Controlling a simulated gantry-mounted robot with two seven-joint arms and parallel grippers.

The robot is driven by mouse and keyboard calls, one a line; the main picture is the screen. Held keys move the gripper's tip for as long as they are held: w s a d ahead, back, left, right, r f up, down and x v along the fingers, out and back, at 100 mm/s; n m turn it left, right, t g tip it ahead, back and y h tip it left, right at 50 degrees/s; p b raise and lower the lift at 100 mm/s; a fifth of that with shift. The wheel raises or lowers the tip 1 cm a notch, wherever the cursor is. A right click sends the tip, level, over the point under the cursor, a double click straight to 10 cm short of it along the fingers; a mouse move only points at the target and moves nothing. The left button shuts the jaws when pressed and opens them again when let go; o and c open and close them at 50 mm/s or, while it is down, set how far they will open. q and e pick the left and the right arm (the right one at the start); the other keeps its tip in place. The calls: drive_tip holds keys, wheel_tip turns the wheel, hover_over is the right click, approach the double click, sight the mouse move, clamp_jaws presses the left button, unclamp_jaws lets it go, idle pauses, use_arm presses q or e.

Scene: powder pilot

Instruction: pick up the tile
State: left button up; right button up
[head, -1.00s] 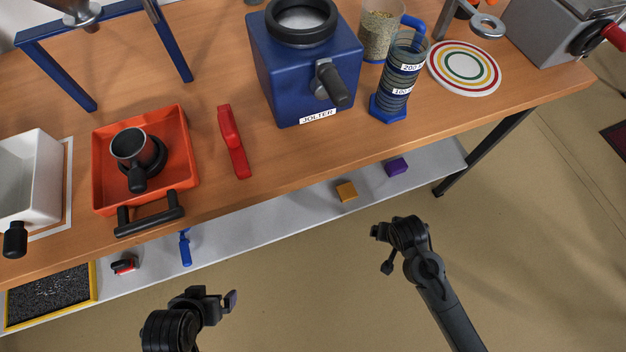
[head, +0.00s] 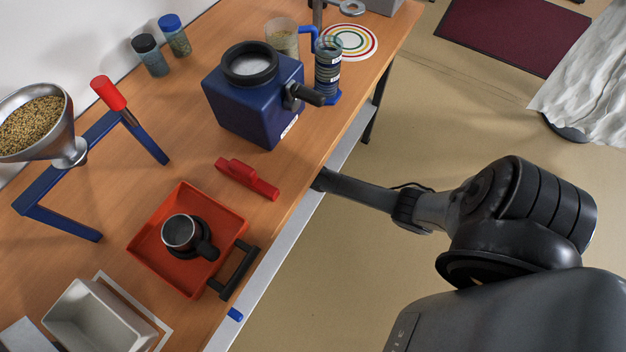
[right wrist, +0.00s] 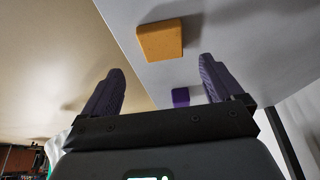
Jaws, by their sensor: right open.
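In the right wrist view an orange-yellow block (right wrist: 160,41) lies on the light grey lower shelf, ahead of my right gripper (right wrist: 161,66). A smaller purple block (right wrist: 180,97) shows between the fingers, beyond them on the shelf. I cannot tell which of the two is the tile. My right gripper is open and empty, its two fingers apart and touching neither block. In the head view my right arm reaches in under the table edge and the gripper is hidden there; both blocks are hidden too. My left gripper is not in view.
The wooden table (head: 150,165) overhangs the lower shelf (head: 262,290). The floor beside the table is open.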

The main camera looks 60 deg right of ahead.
drive_tip(key=shift+w+f, duration=0.2)
drive_tip(key=shift+f, duration=0.4)
drive_tip(key=b+x, duration=0.3)
drive_tip(key=shift+a+f+b, duration=0.15)
drive_tip(key=shift+f+b, duration=0.25)
drive_tip(key=shift+d+f+b, duration=0.25)
drive_tip(key=shift+f+b, duration=0.05)
drive_tip(key=shift+f, duration=0.15)
drive_tip(key=c, duration=1.2)
drive_tip(key=shift+r, duration=0.1)
